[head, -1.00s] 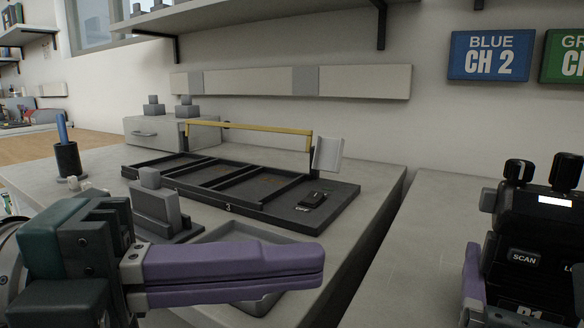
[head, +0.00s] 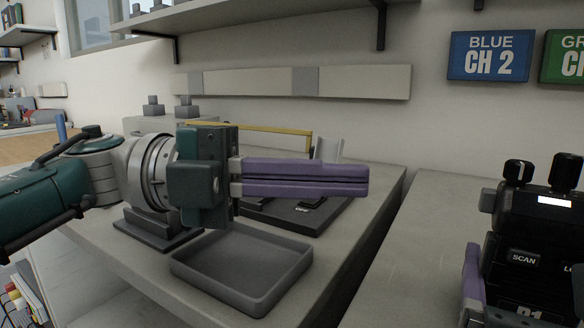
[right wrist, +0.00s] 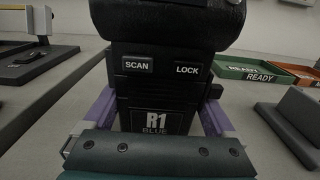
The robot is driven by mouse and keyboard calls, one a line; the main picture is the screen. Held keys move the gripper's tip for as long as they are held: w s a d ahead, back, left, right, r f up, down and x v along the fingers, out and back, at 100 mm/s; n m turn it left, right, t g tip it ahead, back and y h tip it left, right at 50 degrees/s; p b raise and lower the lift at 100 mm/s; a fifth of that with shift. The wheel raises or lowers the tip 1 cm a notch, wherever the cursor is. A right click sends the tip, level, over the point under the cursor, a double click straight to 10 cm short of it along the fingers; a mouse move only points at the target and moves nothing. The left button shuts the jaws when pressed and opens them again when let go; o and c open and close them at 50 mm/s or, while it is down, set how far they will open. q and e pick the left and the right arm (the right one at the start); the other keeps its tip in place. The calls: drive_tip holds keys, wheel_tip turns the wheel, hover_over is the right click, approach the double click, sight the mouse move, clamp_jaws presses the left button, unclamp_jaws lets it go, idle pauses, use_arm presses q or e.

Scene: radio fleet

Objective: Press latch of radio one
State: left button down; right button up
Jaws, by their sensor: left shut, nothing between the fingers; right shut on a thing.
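Radio one (head: 535,240) is a black handset with knobs on top, a small lit screen and SCAN and LOCK buttons, at the right edge of the head view. In the right wrist view the radio (right wrist: 156,85) carries the label R1 BLUE. My right gripper (right wrist: 158,112) is shut on the radio, with a purple finger on each side of it. My left gripper (head: 366,180) is shut and empty, its purple fingers pointing right, above the bench and well left of the radio. The latch cannot be made out.
A grey tray (head: 243,268) lies empty below my left gripper. A black rack (head: 290,214) with a yellow bar stands behind it, partly hidden by my left arm. In the right wrist view, a green READY tray (right wrist: 252,76) and an orange tray (right wrist: 294,72) lie at right.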

use_arm(q)
drive_tip(key=w+a+r+n+t, duration=0.3)
drive_tip(key=w+n+t, duration=0.1)
drive_tip(key=n+t, duration=0.4)
drive_tip(key=w+a+r+n+t, duration=0.2)
drive_tip(key=w+a+n+t, duration=0.15)
drive_tip(key=n+t, duration=0.5)
drive_tip(key=a+f+n+t+y, duration=0.2)
drive_tip(key=a+f+n+y, duration=0.1)
drive_tip(key=a+n+y, duration=0.3)
drive_tip(key=a+f+n+t+y, duration=0.2)
drive_tip(key=a+f+n+y, duration=0.2)
drive_tip(key=a+n+y, duration=0.3)
drive_tip(key=shift+f+n+t+y, duration=0.3)
drive_tip(key=shift+n+y, duration=0.75)
drive_tip(key=shift+y, duration=0.85)
drive_tip(key=shift+s, duration=0.1)
use_arm(e)
drive_tip(key=o, duration=1.3)
drive_tip(key=shift+o, duration=0.2)
